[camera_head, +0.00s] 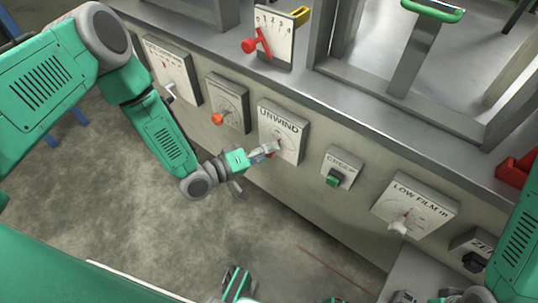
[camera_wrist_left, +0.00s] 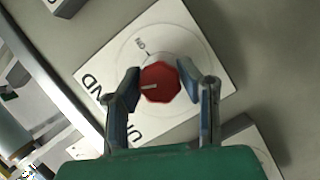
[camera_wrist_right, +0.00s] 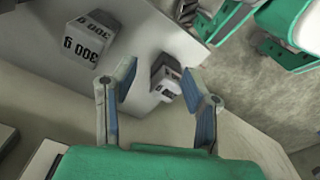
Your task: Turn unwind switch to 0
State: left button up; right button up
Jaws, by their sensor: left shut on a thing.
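The unwind switch is a red knob (camera_wrist_left: 160,82) on a white plate marked UNWIND (camera_head: 280,124) on the front of the grey machine. In the left wrist view, the knob's white mark points left, toward the UNWIND lettering, and not at the small, hard-to-read label above the knob. My left gripper (camera_head: 268,150) is shut on the knob, one finger on each side. In the head view the fingers partly hide the knob. My right gripper (camera_wrist_right: 160,88) is open and empty.
An orange knob (camera_head: 217,119) sits left of UNWIND. A green CREEP switch (camera_head: 333,180) and a LOW FILM dial (camera_head: 412,208) are to its right. A red-handled lever (camera_head: 250,46) stands above. In the right wrist view, a block marked 300 g (camera_wrist_right: 90,40) lies beyond the fingers.

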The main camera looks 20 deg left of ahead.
pick_arm(q)
jog(key=n+b, duration=0.2)
jog(key=n+t+h+b, duration=0.1)
jog(key=n, duration=0.1)
jog(key=shift+a+f+b, duration=0.2)
jog(key=shift+b, duration=0.15)
pick_arm(e)
notch_tip(320, 180, down, 4)
jog(key=shift+f, duration=0.15)
pick_arm(q)
jog(key=shift+n, duration=0.3)
pick_arm(e)
jog(key=shift+f, duration=0.1)
pick_arm(q)
jog(key=o, duration=1.2)
pick_arm(e)
jog(key=shift+a, duration=0.1)
pick_arm(q)
jog(key=shift+a, duration=0.1)
jog(key=v, duration=1.2)
jog(key=shift+w+a+f, duration=0.1)
jog(key=shift+f, duration=0.15)
